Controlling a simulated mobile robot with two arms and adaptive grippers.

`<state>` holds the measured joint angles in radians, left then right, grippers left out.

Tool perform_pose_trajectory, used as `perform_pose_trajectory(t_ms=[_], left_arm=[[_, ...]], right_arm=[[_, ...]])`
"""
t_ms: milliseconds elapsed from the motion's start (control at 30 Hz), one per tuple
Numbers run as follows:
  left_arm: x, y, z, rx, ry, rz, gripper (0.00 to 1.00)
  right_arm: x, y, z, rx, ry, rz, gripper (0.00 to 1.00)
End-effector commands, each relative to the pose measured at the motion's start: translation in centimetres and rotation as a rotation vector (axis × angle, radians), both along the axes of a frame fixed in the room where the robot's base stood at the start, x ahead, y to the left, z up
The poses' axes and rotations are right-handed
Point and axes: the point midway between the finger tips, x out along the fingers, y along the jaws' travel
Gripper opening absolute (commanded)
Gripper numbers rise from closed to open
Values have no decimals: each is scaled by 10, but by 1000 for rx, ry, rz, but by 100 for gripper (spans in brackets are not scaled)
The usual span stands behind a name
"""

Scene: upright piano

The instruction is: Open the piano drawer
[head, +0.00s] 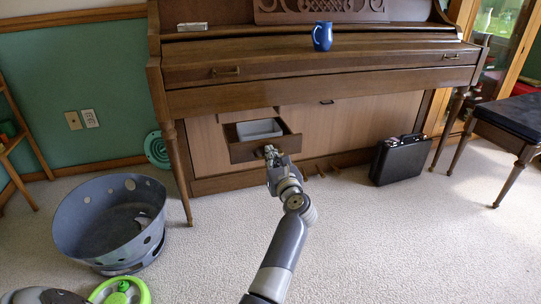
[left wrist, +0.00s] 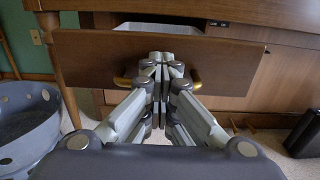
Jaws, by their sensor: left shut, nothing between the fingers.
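The wooden drawer (head: 245,152) stands pulled out from the lower front panel of the piano (head: 340,60). A light grey tub (head: 260,128) shows inside it. In the left wrist view the drawer front (left wrist: 90,58) spans the upper part, and a gold handle (left wrist: 122,82) shows on both sides of my fingers. My left gripper (head: 270,152) is shut and empty, at the drawer front by the handle. Its closed fingers also show in the left wrist view (left wrist: 161,60) and hide the handle's middle. Whether they touch the handle I cannot tell. My right gripper is not in view.
A blue mug (head: 322,36) stands on the piano. A black briefcase (head: 398,160) stands on the carpet at the right, near a dark bench (head: 515,115). A grey round tub (head: 110,222) sits at the left. The carpet at front right is clear.

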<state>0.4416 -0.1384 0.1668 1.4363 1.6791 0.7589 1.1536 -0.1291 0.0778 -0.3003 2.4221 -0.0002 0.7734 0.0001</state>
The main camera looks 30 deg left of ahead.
Motion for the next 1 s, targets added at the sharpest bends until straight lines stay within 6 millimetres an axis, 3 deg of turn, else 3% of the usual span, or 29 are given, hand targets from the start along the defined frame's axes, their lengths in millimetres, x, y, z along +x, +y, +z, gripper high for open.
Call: perform_pose_trajectory(t_ms=[500, 533, 700, 1000], left_arm=[[1, -1, 0, -1, -1, -3, 0], [1, -1, 0, -1, -1, -3, 3], [1, -1, 0, -1, -1, -3, 37], [1, -1, 0, -1, -1, -3, 80]], right_arm=[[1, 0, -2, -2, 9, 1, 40], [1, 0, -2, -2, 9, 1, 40], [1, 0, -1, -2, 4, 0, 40], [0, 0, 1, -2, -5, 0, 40]])
